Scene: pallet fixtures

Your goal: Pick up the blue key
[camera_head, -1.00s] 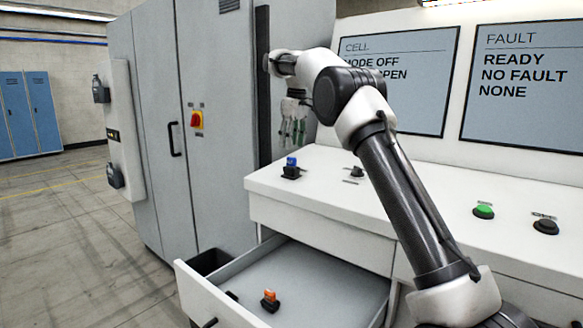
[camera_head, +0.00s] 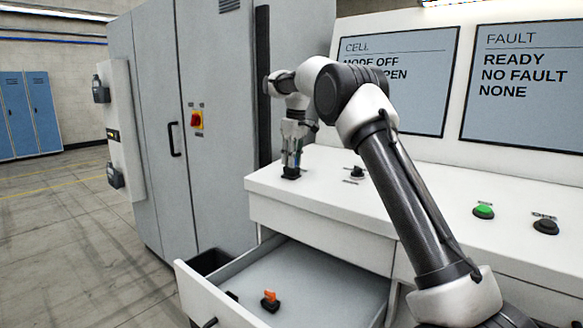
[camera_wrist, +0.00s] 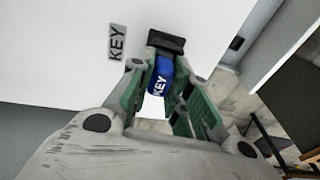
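The blue key (camera_wrist: 161,76), lettered "KEY", stands in a black base (camera_wrist: 166,42) on the white console top. In the wrist view, my gripper (camera_wrist: 159,70) has its green-lined fingers on either side of the key. The fingers look open, with a small gap between the left finger and the key. In the head view my gripper (camera_head: 291,163) points down at the black base (camera_head: 291,173) on the console's left end, and it hides the blue key there.
An open drawer (camera_head: 335,275) below the console holds an orange key-like piece (camera_head: 269,296) on a black base. A black selector (camera_head: 357,173), green button (camera_head: 484,211) and black button (camera_head: 545,227) are on the console (camera_head: 420,195). A tall grey cabinet (camera_head: 225,120) stands at left.

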